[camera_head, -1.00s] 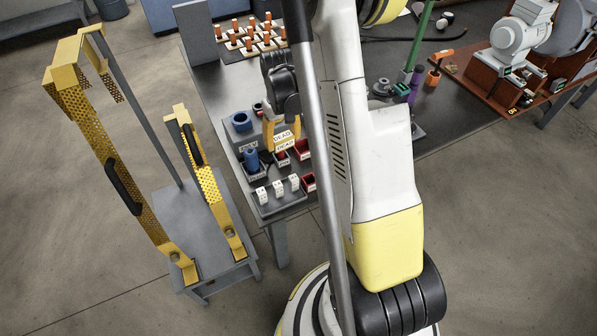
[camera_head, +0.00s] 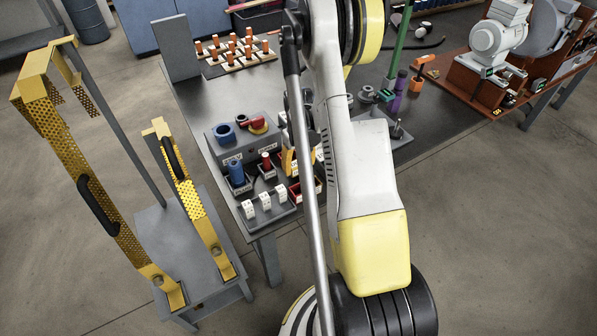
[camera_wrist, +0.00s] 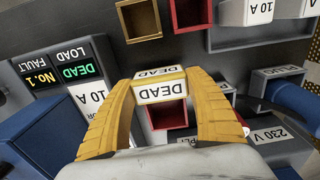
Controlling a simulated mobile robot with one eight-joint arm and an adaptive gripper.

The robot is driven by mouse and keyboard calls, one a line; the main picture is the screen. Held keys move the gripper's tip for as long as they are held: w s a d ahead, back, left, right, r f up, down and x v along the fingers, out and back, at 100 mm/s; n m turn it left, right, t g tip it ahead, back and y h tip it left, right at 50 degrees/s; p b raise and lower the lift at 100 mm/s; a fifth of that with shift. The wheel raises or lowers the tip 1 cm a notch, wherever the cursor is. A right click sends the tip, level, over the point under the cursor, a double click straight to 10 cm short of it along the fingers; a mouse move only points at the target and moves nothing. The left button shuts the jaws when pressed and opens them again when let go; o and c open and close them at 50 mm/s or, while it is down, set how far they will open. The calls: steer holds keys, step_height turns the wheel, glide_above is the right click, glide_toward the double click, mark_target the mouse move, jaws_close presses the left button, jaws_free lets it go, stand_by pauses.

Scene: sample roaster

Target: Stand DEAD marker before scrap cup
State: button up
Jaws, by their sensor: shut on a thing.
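My gripper (camera_wrist: 162,82) has its yellow fingers shut on the DEAD marker (camera_wrist: 160,93), a small yellow piece with white DEAD labels, upside down in the wrist view. In the head view my gripper (camera_head: 288,162) is mostly hidden by my arm, and the marker cannot be made out clearly. A red open-topped cup (camera_wrist: 168,114) shows just below the marker in the wrist view. Another red cup (camera_wrist: 190,12) and a yellowish cup (camera_wrist: 138,20) lie at the top. No scrap label is readable, so I cannot tell which is the scrap cup. Whether the marker touches the surface is unclear.
A lit panel (camera_wrist: 62,70) reading DEAD stands left in the wrist view. A grey box with a red knob (camera_head: 258,124), a blue cylinder (camera_head: 236,171) and a tray with white blocks (camera_head: 265,201) crowd the bench corner. Orange-topped pegs (camera_head: 232,48) stand farther back.

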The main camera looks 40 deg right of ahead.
steer(key=shift+f, duration=0.95)
steer(key=shift+r, duration=0.1)
steer(key=o, duration=1)
